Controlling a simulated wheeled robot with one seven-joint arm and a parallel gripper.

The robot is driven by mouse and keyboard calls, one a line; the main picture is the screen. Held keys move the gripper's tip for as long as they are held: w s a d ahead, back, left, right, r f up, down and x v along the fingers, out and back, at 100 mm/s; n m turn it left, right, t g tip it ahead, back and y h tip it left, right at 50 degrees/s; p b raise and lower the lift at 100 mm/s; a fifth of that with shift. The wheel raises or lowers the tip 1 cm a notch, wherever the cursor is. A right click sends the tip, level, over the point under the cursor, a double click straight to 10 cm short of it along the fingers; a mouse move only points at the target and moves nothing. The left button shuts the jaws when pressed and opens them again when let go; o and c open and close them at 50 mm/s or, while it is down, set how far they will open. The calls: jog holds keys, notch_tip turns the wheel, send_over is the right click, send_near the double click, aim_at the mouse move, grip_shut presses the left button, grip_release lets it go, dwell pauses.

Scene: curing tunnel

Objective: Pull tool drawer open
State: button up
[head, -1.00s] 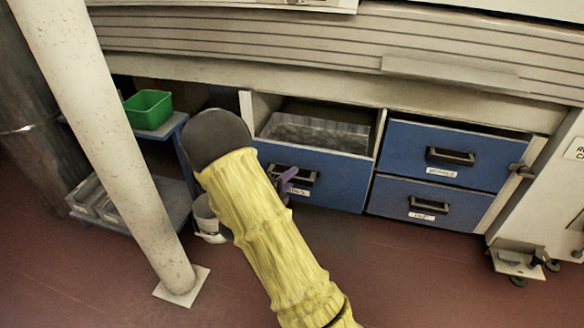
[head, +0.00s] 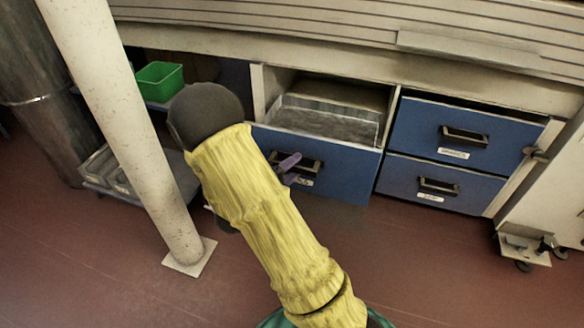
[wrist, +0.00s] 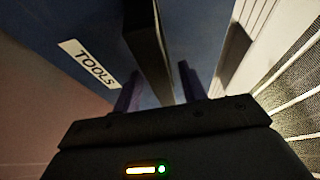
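The tool drawer (head: 345,176) is the blue drawer at the left of the cabinet. It is partly pulled out, and its grey inside shows from above. Its dark handle (head: 312,163) sits on the front panel. In the wrist view a white label reading TOOLS (wrist: 90,63) is beside the handle (wrist: 150,50).
Two blue drawers (head: 420,128) on the right are stacked, the upper slightly out. A white post (head: 125,130) stands at left. A green bin (head: 160,80) sits on a shelf behind it. A white wheeled unit (head: 550,200) is at right. The red floor before the drawers is clear.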

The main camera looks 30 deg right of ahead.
jog(key=shift+a, duration=0.1)
jog(key=p+v, duration=0.6)
jog(key=v, duration=1.1)
jog(key=shift+a, duration=0.15)
